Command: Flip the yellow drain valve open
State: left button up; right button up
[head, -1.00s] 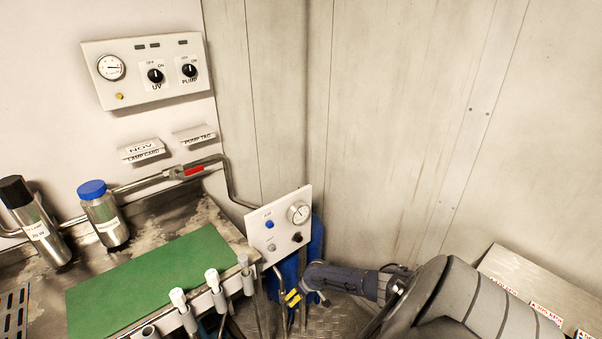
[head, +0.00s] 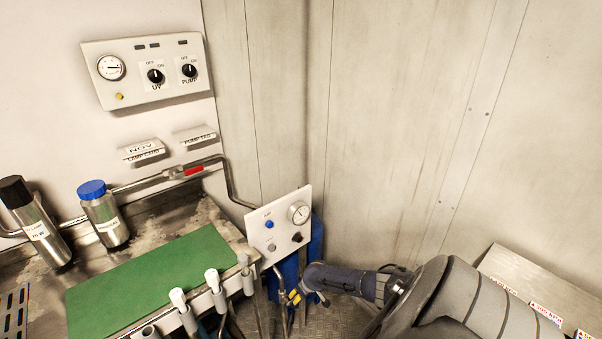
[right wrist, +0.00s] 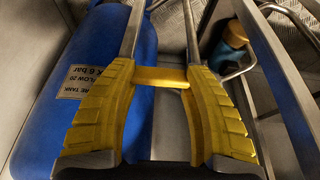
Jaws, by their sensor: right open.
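The yellow drain valve handle (right wrist: 160,77) shows in the right wrist view as a short yellow bar between the far ends of my right gripper's yellow-padded fingers. My right gripper (right wrist: 162,68) is open around it, one finger on each side. I cannot tell whether the pads touch the handle. In the head view my right gripper (head: 293,297) is low, below the white gauge panel, beside the pipes; the handle cannot be told apart from the yellow pads there. My left gripper is not in view.
A blue tank (right wrist: 55,70) with a label lies along the left in the right wrist view, close to the fingers. The gauge panel (head: 278,226) stands just above the gripper. A bench with a green mat (head: 150,278) and several upright white-capped handles is to the left.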

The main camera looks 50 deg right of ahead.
jog(key=shift+w+r, duration=0.15)
grip_shut()
